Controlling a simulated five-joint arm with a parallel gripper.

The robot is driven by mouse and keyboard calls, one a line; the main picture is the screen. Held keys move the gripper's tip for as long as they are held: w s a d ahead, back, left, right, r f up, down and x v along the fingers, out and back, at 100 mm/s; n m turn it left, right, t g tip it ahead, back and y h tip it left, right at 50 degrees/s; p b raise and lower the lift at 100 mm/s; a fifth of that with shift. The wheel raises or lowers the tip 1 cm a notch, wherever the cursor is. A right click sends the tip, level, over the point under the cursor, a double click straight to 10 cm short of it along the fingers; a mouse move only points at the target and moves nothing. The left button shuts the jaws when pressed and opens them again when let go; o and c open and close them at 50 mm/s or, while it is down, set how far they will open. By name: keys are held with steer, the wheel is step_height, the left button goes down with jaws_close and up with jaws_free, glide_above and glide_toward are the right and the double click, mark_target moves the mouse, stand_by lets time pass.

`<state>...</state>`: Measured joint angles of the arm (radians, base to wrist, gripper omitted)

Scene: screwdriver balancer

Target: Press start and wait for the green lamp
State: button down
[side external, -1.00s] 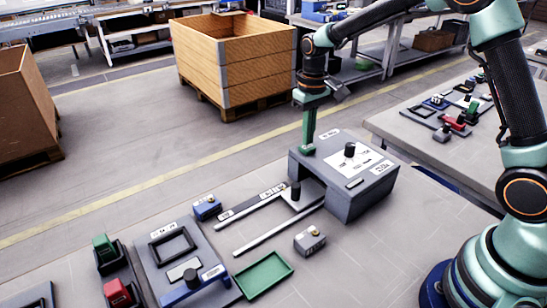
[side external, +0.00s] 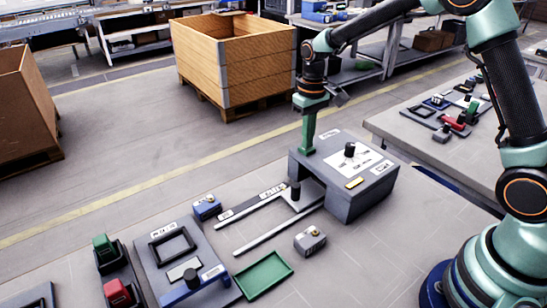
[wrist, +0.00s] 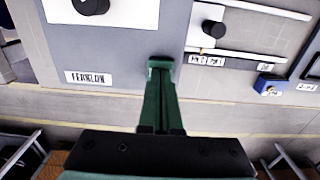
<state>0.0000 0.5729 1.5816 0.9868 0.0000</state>
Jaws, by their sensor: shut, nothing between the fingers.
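The grey machine box (side external: 365,200) stands on the table, with a black knob (side external: 350,149) on a white dial plate. A small lamp strip (side external: 354,182) on its top near the front edge is lit yellow, not green. My gripper (side external: 307,150) is shut and empty, pointing down, its tips at the box's left top corner. In the wrist view the tips (wrist: 160,65) are at the box top beside the white label (wrist: 88,78). The start button is not distinct from the green fingertips; I cannot tell how far it is pressed.
Two rails (side external: 280,228) run out of the box to the left. A green tray (side external: 263,276), a small grey block (side external: 310,241) and a blue block (side external: 207,207) lie nearby. A fixture plate (side external: 185,260) is at front left.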

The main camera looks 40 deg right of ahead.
steer(key=shift+r, duration=3.5)
step_height(320, 180, up, 6)
